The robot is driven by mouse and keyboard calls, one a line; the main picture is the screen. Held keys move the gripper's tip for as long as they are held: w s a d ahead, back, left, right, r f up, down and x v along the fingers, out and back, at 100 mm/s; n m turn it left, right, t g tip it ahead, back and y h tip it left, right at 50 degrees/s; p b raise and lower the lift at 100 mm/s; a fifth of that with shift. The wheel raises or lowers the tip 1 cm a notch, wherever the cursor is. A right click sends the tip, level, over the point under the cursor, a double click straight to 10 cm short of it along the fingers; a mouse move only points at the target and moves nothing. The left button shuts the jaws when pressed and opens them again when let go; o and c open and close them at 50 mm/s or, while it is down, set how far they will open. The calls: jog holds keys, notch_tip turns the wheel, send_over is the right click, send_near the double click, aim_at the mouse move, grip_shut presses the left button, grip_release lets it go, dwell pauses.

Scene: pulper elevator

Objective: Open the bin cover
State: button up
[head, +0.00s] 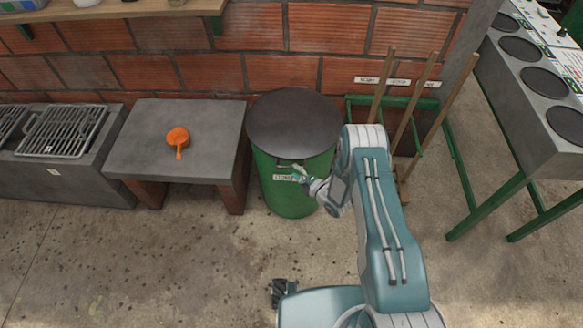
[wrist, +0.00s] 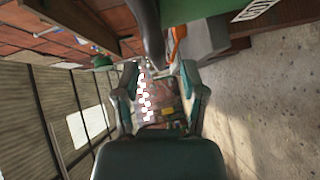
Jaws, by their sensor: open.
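The green bin (head: 288,195) stands against the brick wall in the head view, with its round dark cover (head: 293,122) lying flat on top, closed. A label and a small handle are on the bin's front, partly hidden by my gripper (head: 300,175). My gripper is open at the bin's front, just below the cover's rim. In the wrist view my gripper (wrist: 158,75) has its fingers apart with nothing between them. The cover's dark edge (wrist: 150,35) and the green bin side (wrist: 190,8) show at the top there. I cannot tell whether a finger touches the bin.
A low grey table (head: 125,163) left of the bin holds an orange scoop (head: 178,138). A grill (head: 60,130) is farther left. Wooden poles (head: 405,125) in a green rack stand right of the bin. A burner stove (head: 540,85) is far right.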

jog(key=shift+x, duration=1.2)
jog(key=shift+w+a, duration=0.1)
jog(key=shift+w, duration=0.1)
grip_shut()
